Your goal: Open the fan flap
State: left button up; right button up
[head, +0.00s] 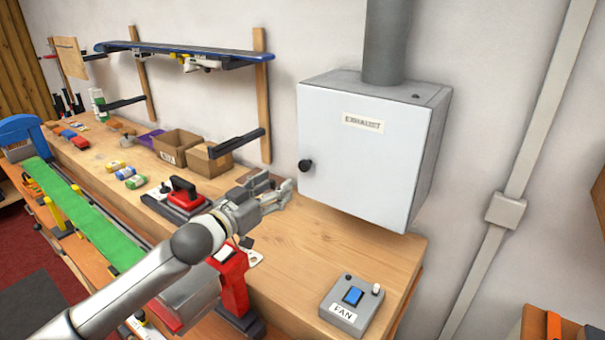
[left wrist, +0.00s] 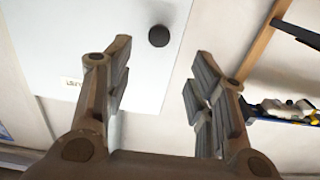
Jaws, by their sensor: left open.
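A white box labelled EXHAUST (head: 365,150) is mounted on the wall under a grey pipe. Its front flap is shut, with a round black knob (head: 305,165) at the left edge. My left gripper (head: 284,190) is open and empty, just left of and below the knob in the head view. In the left wrist view the knob (left wrist: 158,36) lies ahead of the open fingers (left wrist: 158,85), above and between their tips, apart from them. My right gripper is not in view.
A grey FAN switch box (head: 351,304) sits on the wooden bench (head: 310,255) at the front right.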

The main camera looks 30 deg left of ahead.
aim_at(302, 166)
pick_arm(q)
jog(key=w+p, duration=0.1)
jog(key=w, duration=0.1)
jog(key=w+p, duration=0.1)
jog(key=w, duration=0.2)
jog(key=w+d+p, duration=0.1)
jog(key=w, duration=0.2)
jog(key=shift+r, duration=0.3)
jog(key=shift+w+d+f+p, duration=0.1)
jog(key=shift+w+d+p, duration=0.1)
jog(key=shift+w, duration=0.35)
jog(key=shift+w+d+f+p, duration=0.1)
jog(key=shift+w+p, duration=0.05)
jog(key=shift+w, duration=0.35)
grip_shut()
